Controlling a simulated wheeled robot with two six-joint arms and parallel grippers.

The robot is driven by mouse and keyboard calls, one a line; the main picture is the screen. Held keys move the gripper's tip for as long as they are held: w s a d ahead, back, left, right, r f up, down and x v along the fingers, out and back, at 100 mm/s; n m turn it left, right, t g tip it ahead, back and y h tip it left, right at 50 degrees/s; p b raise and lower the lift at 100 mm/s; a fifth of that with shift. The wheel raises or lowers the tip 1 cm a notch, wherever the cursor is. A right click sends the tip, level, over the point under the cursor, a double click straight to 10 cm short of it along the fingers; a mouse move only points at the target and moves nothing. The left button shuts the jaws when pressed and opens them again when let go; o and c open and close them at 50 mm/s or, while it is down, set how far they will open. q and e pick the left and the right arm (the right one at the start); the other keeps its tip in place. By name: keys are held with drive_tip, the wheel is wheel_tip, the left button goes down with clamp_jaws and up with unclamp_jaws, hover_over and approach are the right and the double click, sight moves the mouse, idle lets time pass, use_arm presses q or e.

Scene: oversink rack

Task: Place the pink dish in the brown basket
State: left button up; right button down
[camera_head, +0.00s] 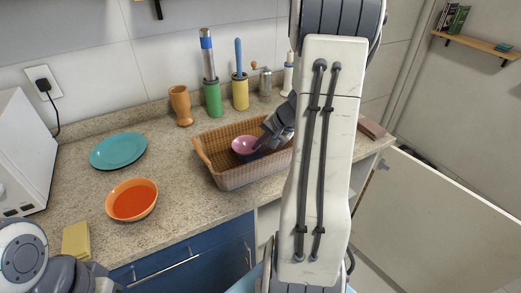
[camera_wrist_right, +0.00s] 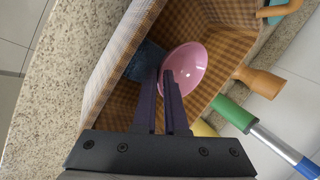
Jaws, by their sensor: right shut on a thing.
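The pink dish (camera_head: 243,145) is within the brown basket (camera_head: 240,179) on the counter in the head view. In the right wrist view the dish (camera_wrist_right: 190,62) shows its hollow inside, with the checked inner wall of the basket (camera_wrist_right: 118,62) around it. My right gripper (camera_head: 259,145) reaches into the basket from the right. Its two dark fingers (camera_wrist_right: 168,80) are close together, shut on the dish's edge. I cannot tell whether the dish touches the basket floor. My left gripper is not in view; only part of my left arm shows at lower left.
A dark blue item (camera_wrist_right: 147,60) lies in the basket beside the dish. Behind the basket stand a wooden cup (camera_head: 181,105), a green holder (camera_head: 212,98) and a yellow holder (camera_head: 240,92). A teal plate (camera_head: 118,150) and an orange bowl (camera_head: 131,200) are left. An open cabinet door (camera_head: 430,215) is right.

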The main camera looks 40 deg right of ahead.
drive_tip(key=shift+f, duration=0.7)
drive_tip(key=shift+f, duration=0.2)
drive_tip(key=c, duration=1)
unclamp_jaws()
drive_tip(key=shift+o, duration=0.2)
drive_tip(key=shift+s+d+r, duration=0.1)
drive_tip(key=shift+r, duration=0.4)
drive_tip(key=v, duration=1.1)
drive_tip(key=shift+s+r, duration=0.15)
drive_tip(key=shift+s, duration=0.05)
